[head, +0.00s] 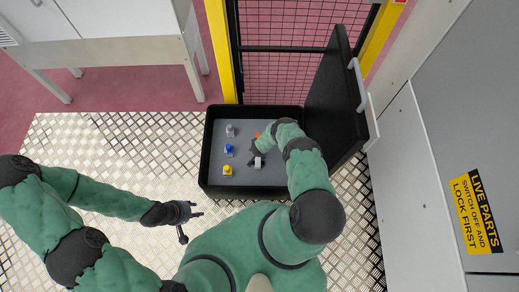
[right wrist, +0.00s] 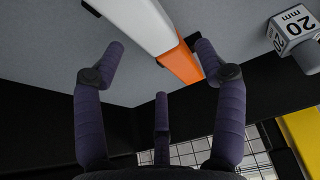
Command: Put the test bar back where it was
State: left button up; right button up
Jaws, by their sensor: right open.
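The test bar, white with an orange end, shows in the right wrist view (right wrist: 183,62) lying across the grey floor of the case. In the head view, its orange part (head: 258,135) and a white part show beside my right gripper (head: 257,154). My right gripper is over the right half of the case. My left gripper (head: 192,212) is open and empty, left of the case.
The black case (head: 203,165) has its lid (head: 332,95) raised on the right. A grey block (head: 230,130), a blue block (head: 229,150) and a yellow block (head: 227,170) stand in its left half. A "20 mm" block (right wrist: 290,30) shows near the bar. Cabinets stand at the right.

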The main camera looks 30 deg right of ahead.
jog(key=s+a+r+n+y+p, duration=0.15)
jog(key=a+r, duration=0.25)
jog(key=r, duration=0.4)
jog(key=s+a+r+y+p, duration=0.1)
jog(key=s+a+r+p, duration=0.15)
jog(key=a+r, duration=0.45)
jog(key=s+a+r+g+y, duration=0.1)
jog(key=s+a+r, duration=0.3)
jog(key=s+r, duration=0.2)
jog(key=s+a+r+n+g+y, duration=0.1)
jog(key=s+a+r, duration=0.2)
jog(key=s+r, duration=0.3)
jog(key=s+a+r+n+g+y, duration=0.1)
jog(key=s+a+r, duration=0.3)
jog(key=r, duration=1)
jog(key=s+y, duration=0.1)
jog(key=s, duration=0.1)
jog(key=shift+s+a+g+p, duration=0.3)
jog(key=shift+s+p, duration=0.1)
jog(key=shift+n, duration=0.25)
